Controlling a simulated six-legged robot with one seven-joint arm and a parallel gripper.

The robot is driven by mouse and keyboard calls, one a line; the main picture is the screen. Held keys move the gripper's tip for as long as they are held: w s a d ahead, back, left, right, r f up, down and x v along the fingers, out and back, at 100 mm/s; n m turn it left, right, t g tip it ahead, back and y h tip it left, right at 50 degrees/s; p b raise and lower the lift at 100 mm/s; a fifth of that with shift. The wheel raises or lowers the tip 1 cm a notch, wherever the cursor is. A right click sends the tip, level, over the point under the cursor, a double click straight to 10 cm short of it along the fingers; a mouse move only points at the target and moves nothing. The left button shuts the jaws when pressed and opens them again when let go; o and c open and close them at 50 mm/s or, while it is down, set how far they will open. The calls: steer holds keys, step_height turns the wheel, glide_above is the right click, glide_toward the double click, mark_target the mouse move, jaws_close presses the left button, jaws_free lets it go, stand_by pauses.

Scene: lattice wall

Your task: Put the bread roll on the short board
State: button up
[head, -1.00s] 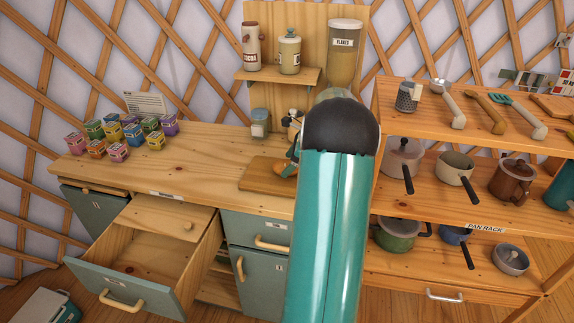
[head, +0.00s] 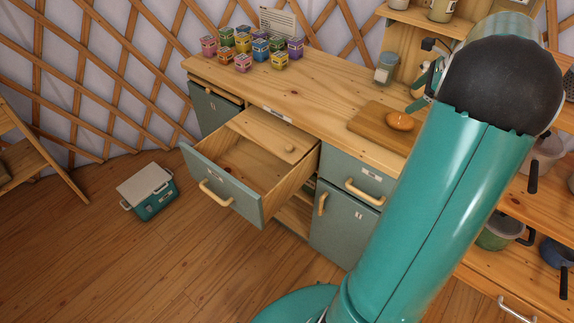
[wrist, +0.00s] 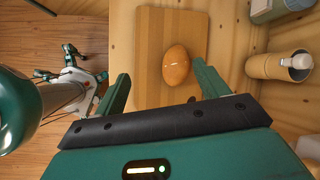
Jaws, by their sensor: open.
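The bread roll (head: 400,121), brown and oval, lies on a rectangular wooden board (head: 369,121) on the counter. In the wrist view the roll (wrist: 176,66) rests on the bare board (wrist: 150,30), inside its edges. I cannot tell from its size alone whether this is the short board. My gripper (wrist: 158,80) is open and empty, its two teal fingers apart on either side of the roll's line, with the roll just beyond them. In the head view my gripper (head: 428,80) is above the roll, partly hidden by my arm.
An open drawer (head: 222,190) sticks out below the counter (head: 320,117). Several small colored boxes (head: 262,49) stand at its left end. A jar (head: 386,68) stands behind the board. A pan rack is at right, partly hidden. A cooler box (head: 148,191) is on the floor.

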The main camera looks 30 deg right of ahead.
steer(key=w+a+r+n+g, duration=0.1)
steer(key=a+r+n, duration=0.35)
steer(key=a, duration=0.95)
steer(key=w+a+r+n, duration=0.2)
steer(key=a+n, duration=0.6)
steer(key=a, duration=0.6)
steer(key=s+a+f+n, duration=0.1)
steer(key=s+a+n, duration=0.5)
steer(key=a, duration=0.3)
steer(key=s+a+f+n+h, duration=0.1)
steer(key=s+a+f+n, duration=0.1)
steer(key=s+a+n, duration=0.4)
steer(key=a+n, duration=0.3)
steer(key=a, duration=0.1)
steer(key=shift+s+f+t+h, duration=0.25)
steer(key=shift+f+t+h, duration=0.05)
steer(key=shift+t, duration=0.1)
steer(key=shift+d, duration=0.2)
